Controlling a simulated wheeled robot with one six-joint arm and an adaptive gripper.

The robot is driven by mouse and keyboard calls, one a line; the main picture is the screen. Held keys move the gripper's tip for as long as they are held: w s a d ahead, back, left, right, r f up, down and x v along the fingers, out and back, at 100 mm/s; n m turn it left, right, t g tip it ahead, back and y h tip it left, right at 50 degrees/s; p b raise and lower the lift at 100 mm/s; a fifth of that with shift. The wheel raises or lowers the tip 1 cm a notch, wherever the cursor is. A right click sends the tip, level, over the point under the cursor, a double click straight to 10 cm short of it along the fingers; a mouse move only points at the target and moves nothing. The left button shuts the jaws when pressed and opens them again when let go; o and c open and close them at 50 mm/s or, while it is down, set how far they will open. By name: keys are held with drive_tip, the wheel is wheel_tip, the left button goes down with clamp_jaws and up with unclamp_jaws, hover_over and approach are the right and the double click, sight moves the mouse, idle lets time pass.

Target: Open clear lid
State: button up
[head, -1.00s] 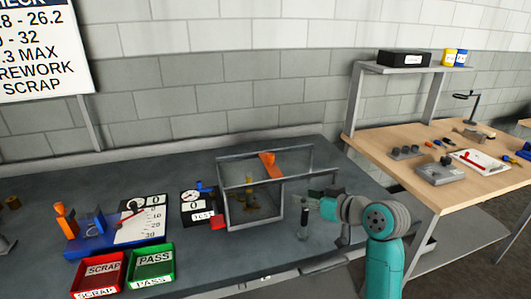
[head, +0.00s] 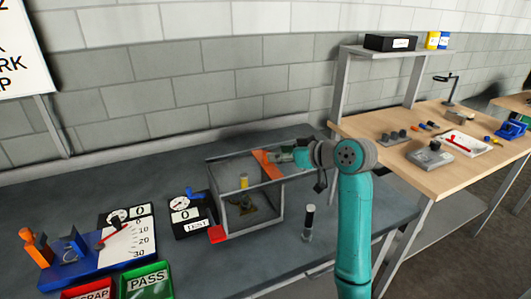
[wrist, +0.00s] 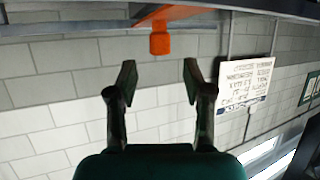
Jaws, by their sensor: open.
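The clear lid (head: 236,173) is a see-through panel in a grey frame on top of a clear box (head: 238,224) on the grey bench. An orange handle (head: 263,162) is on the lid's right part. My gripper (head: 279,156) is at the lid's right side, beside the handle. In the wrist view the orange handle (wrist: 160,42) hangs beyond my gripper (wrist: 157,76), between the lines of its two spread fingers. The gripper is open and empty, and the fingers look apart from the handle. A small yellow piece (head: 244,181) and a brass-coloured part show inside the box.
A dark cylinder (head: 309,222) stands on the bench right of the box. A TEST gauge (head: 185,215) and a red button (head: 217,234) are left of it. A green PASS bin (head: 146,281) and a blue fixture are farther left. A wooden table (head: 400,160) stands right.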

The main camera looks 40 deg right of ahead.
sight(267, 152)
drive_tip(key=shift+x, duration=3.05)
clamp_jaws()
